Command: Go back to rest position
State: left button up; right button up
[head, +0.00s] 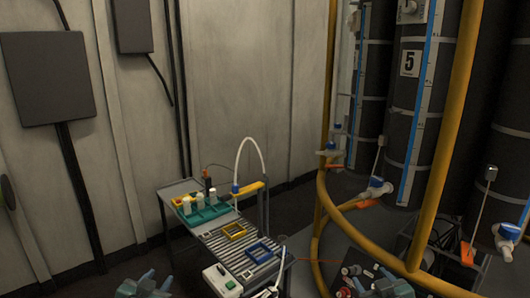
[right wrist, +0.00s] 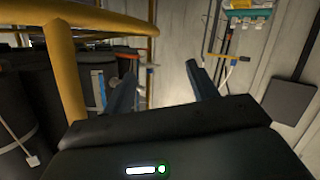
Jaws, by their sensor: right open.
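My left gripper (head: 146,285) shows at the bottom edge of the head view, left of the cart. Only its upper part is in the picture, and I cannot tell whether its fingers are apart. My right gripper (head: 382,284) shows at the bottom edge, right of the cart. In the right wrist view its two fingers (right wrist: 162,72) stand wide apart with nothing between them. Both grippers appear clear of the cart.
Yellow pipes (head: 448,130) and dark tanks (head: 412,100) stand right. Loose small items (head: 352,270) lie near my right gripper.

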pick_arm(q)
jog(key=s+d+f+g+h, duration=0.1)
jog(key=s+d+f, duration=0.2)
jog(key=s, duration=0.6)
jog(key=s+d+f+g+h, duration=0.1)
jog(key=s+d+f, duration=0.3)
jog(key=s, duration=0.6)
jog(key=s+d+f+g, duration=0.2)
jog(key=s+d+f, duration=0.2)
jog(key=s, duration=0.6)
jog(key=shift+d+n+h, duration=0.4)
jog(key=shift+d, duration=0.45)
pick_arm(e)
jog(key=s+a+f+g+y, duration=0.1)
jog(key=s+a+f, duration=0.2)
jog(key=s, duration=0.6)
jog(key=s+a+f+g+y, duration=0.1)
jog(key=s+a+f, duration=0.3)
jog(key=s, duration=0.6)
jog(key=s+a+f+g, duration=0.2)
jog(key=s+a+f, duration=0.2)
jog(key=s, duration=0.6)
jog(key=shift+a+m+y, duration=0.4)
jog(key=shift+a, duration=0.45)
jog(key=shift+c, duration=0.4)
